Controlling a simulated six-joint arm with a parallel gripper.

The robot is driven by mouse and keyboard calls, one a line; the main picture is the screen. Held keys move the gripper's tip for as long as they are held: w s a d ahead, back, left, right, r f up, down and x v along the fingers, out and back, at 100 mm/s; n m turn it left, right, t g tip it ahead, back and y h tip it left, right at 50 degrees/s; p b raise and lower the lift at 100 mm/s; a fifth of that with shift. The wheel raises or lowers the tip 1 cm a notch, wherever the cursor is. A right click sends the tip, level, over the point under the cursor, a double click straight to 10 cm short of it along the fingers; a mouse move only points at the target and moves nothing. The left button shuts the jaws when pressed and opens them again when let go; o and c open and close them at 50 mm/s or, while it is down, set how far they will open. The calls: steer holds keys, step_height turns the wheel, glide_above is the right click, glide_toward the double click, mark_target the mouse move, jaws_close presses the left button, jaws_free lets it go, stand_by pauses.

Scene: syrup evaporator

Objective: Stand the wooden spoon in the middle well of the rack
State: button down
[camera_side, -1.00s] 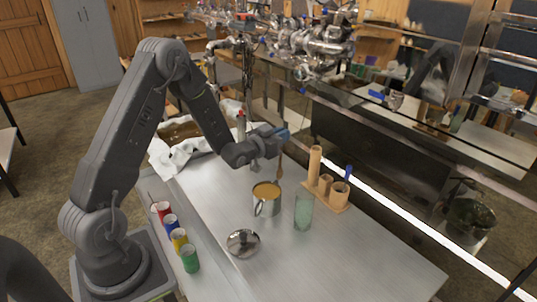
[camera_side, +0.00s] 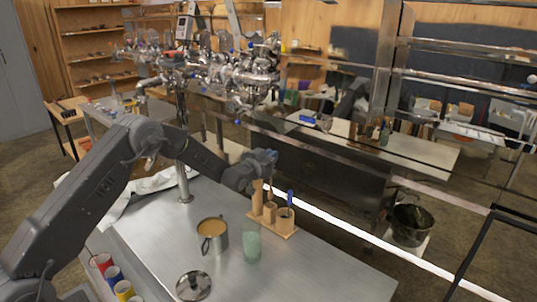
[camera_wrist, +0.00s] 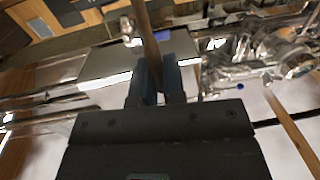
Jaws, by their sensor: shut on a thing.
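My gripper (camera_side: 268,160) is shut on the wooden spoon (camera_wrist: 148,38), whose shaft stands between the two fingers in the wrist view. In the side view the spoon (camera_side: 269,186) hangs roughly upright below the gripper, over the rack. The wooden rack (camera_side: 287,235) has a tall tube at left, a short middle well (camera_side: 270,212) and a wider right well with a blue item (camera_side: 290,197) in it. The spoon's lower end appears close above or at the middle well; I cannot tell whether it is inside.
Coloured cups (camera_side: 113,275) are at lower left. The steel table (camera_side: 320,275) is clear at front right.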

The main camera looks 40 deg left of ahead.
steer(key=shift+f, duration=4.55)
steer(key=c, duration=1.1)
jaws_free()
steer(key=o, duration=1.1)
steer(key=shift+a, duration=0.1)
steer(key=s, duration=0.7)
steer(key=shift+s+d, duration=0.25)
steer(key=shift+d, duration=0.15)
